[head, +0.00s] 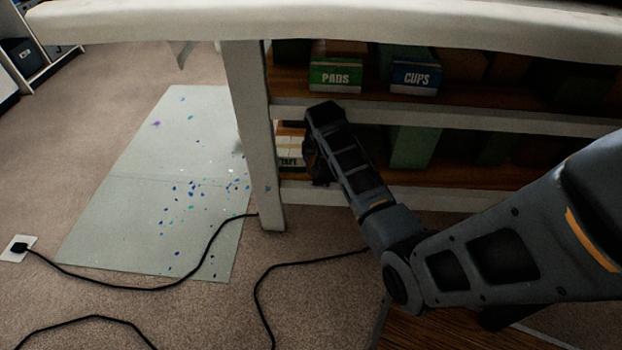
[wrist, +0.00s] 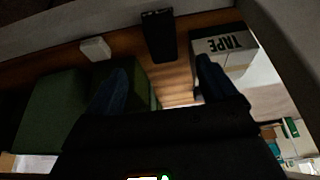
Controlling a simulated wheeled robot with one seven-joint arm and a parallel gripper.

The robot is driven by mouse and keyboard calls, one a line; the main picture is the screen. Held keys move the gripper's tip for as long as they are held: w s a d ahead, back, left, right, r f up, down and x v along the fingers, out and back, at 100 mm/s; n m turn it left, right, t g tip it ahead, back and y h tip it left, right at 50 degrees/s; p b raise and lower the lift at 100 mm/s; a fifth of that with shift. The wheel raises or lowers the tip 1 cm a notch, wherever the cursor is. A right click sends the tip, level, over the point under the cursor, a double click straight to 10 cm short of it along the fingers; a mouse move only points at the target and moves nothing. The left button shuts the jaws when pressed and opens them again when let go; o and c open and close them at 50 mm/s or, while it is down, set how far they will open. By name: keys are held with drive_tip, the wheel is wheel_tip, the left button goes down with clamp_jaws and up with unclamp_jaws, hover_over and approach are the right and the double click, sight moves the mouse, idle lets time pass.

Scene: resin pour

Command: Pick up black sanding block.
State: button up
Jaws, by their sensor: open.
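A black block (wrist: 158,35), which looks like the black sanding block, lies on the wooden lower shelf in the wrist view. It is just beyond my open gripper (wrist: 163,78), roughly in line with the gap between the two fingers. The fingers are apart with nothing between them but bare shelf. In the head view my gripper (head: 318,168) is at the lower shelf, next to the tape box, and is mostly dark and hidden by my arm. I cannot make out the block in the head view.
A tape box (wrist: 226,45) stands right of the black block; a small white block (wrist: 95,48) and a green box (wrist: 50,118) are left. The upper shelf holds a pads box (head: 335,76) and a cups box (head: 415,77). A white table leg (head: 257,140) stands left of my gripper.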

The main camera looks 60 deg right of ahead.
sight(322, 170)
drive_tip(key=b+x, duration=0.6)
drive_tip(key=x, duration=0.6)
drive_tip(key=shift+w+a+b, duration=0.1)
drive_tip(key=shift+b, duration=0.3)
drive_tip(key=shift+c, duration=0.5)
drive_tip(key=shift+r, duration=0.1)
drive_tip(key=c, duration=1)
drive_tip(key=shift+o, duration=0.2)
drive_tip(key=shift+r, duration=0.1)
drive_tip(key=shift+r+p, duration=0.55)
drive_tip(key=shift+a+r, duration=0.2)
drive_tip(key=shift+a, duration=0.1)
drive_tip(key=s+a+p, duration=0.3)
drive_tip(key=a, duration=0.5)
drive_tip(key=s+a+p, duration=0.3)
drive_tip(key=a, duration=0.5)
drive_tip(key=shift+s, duration=0.35)
drive_tip(key=shift+f, duration=0.1)
